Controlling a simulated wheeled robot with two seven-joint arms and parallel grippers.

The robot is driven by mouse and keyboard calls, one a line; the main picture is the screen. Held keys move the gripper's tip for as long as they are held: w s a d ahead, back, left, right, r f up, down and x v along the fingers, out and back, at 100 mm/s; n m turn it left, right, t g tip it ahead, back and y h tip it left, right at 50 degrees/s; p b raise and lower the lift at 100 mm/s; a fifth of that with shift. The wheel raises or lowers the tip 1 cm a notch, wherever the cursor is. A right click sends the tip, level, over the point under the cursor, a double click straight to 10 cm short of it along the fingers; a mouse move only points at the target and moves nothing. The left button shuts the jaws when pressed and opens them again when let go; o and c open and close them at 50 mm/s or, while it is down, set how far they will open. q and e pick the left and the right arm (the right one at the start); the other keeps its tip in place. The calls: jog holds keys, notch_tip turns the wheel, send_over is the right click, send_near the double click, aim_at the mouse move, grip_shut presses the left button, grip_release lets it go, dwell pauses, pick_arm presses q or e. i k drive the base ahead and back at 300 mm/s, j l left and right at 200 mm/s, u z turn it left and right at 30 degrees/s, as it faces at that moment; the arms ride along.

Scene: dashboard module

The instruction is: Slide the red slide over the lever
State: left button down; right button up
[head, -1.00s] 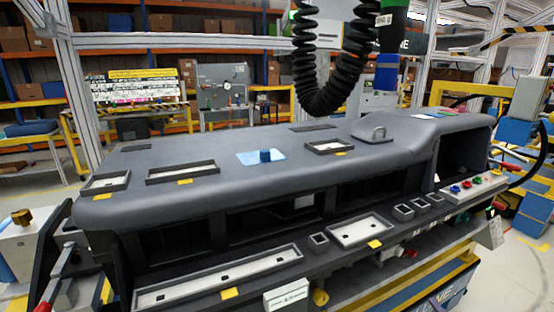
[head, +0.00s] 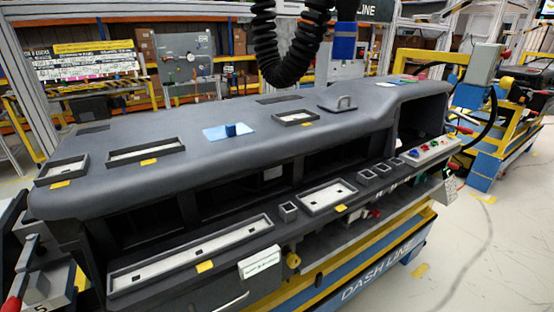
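I cannot clearly make out a red slide. A toggle clamp (head: 28,255) with a grey lever and a red grip (head: 12,305) stands at the lower left, partly cut off by the picture edge. Neither of my grippers is in view.
The long grey dashboard (head: 220,165) fills the middle, with trays and yellow tags on it. It rests on a blue and yellow cart (head: 380,270). A black hose (head: 285,55) hangs above. Clear floor (head: 490,240) lies at the right; a yellow and blue stand (head: 515,130) is behind.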

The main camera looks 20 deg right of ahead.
aim_at(376, 213)
jog(key=z, duration=1.3)
